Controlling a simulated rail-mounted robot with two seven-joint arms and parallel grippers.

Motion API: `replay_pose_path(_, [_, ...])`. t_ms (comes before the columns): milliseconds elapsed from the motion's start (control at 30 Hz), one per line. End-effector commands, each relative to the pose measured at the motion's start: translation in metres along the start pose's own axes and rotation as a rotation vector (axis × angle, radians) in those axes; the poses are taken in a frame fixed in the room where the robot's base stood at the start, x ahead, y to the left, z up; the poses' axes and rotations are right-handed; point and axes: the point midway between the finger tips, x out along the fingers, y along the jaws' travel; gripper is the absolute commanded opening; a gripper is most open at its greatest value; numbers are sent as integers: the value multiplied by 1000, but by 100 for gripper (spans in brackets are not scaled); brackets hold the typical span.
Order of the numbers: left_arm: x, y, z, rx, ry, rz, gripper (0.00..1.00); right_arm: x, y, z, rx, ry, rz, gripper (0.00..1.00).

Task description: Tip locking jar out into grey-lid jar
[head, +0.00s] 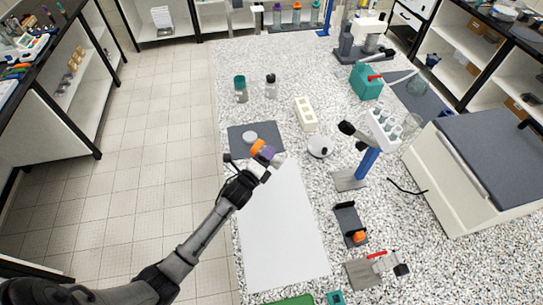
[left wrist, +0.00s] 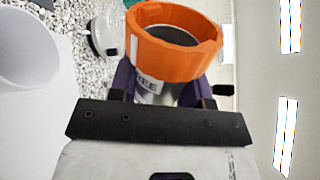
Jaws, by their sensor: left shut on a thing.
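My left gripper (head: 264,151) is shut on a jar with a wide orange rim (left wrist: 175,40), held in the air over the front edge of the dark mat. Its purple fingers (left wrist: 122,80) clasp the jar's sides, and part of a label ending in "EE" shows. The jar's mouth looks open; its contents are hidden. A pale, open-looking round vessel (left wrist: 30,45) is beside it in the left wrist view, apart from the held jar. A light grey round piece (head: 250,136) lies on the dark mat (head: 236,148). I cannot tell for certain which thing is the grey-lid jar. My right gripper is out of view.
A white sheet (head: 283,235) covers the near bench. A round white device (head: 319,147), a cream block (head: 306,114) and a blue stand with tubes (head: 368,160) are to the right. A teal-topped jar (head: 240,88) and a small dark-capped bottle (head: 271,86) stand farther back.

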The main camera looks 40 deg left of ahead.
Motion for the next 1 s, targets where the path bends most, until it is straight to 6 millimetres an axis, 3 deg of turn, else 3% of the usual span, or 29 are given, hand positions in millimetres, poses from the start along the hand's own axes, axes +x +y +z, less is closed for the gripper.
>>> replay_pose_path(400, [1,-27,8,832,26,-1,9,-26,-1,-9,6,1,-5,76])
replay_pose_path(600, [2,-35,11,1168,36,0,9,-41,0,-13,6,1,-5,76])
replay_pose_path(767, [1,-35,11,1276,39,2,9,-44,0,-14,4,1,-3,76])
replay_pose_path(1000, [1,-34,10,1281,39,2,9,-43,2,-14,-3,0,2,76])
